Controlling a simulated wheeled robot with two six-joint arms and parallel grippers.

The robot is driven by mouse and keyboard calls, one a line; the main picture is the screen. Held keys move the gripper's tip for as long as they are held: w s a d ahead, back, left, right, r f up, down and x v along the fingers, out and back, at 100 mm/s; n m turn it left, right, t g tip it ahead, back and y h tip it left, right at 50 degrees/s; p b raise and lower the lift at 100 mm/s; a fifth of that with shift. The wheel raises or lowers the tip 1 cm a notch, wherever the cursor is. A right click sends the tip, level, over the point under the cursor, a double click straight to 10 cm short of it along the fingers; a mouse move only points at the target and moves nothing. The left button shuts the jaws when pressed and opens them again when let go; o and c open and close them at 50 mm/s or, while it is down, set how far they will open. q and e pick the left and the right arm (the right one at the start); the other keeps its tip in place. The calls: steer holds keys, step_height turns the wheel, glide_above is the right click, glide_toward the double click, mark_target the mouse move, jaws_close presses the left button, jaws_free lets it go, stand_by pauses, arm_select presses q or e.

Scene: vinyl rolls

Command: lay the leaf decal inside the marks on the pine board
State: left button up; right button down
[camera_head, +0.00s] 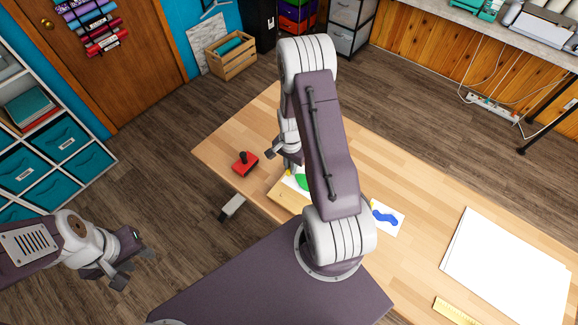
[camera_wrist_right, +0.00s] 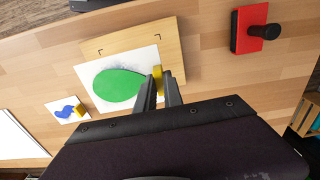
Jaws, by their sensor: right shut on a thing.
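The leaf decal (camera_wrist_right: 118,84) is a green leaf shape on a white sheet with a yellow tab (camera_wrist_right: 158,77) at one edge. My right gripper (camera_wrist_right: 159,84) is shut on that tab in the wrist view. The sheet overlaps the pine board (camera_wrist_right: 175,38), covering its lower left part there; I cannot tell whether it touches. Two dark corner marks show on the board beyond the sheet; any others are hidden. In the head view my right arm hides much of the board (camera_head: 288,196) and decal (camera_head: 301,182). My left gripper (camera_head: 134,267) is open and empty, off the table.
A red block with a black knob (camera_head: 245,163) stands beside the board. A blue wavy decal (camera_head: 387,217) with a yellow tab lies on the table. White sheets (camera_head: 510,264) and a yellow ruler (camera_head: 456,311) lie at the right. Bare tabletop surrounds the board's far side.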

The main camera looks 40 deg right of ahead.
mark_target(291, 177)
step_height(291, 177, down, 6)
steer(key=b, duration=0.4)
steer(key=shift+r+b, duration=0.1)
steer(key=shift+b, duration=0.3)
steer(key=shift+f+b, duration=0.4)
steer(key=shift+f, duration=0.2)
steer(key=shift+f+b, duration=0.35)
steer(key=shift+f, duration=0.1)
steer(key=shift+f, duration=0.15)
steer(key=shift+f+b, duration=0.5)
steer(key=shift+f, duration=0.05)
steer(key=shift+f+b, duration=0.5)
steer(key=shift+f, duration=0.15)
steer(key=shift+f, duration=0.15)
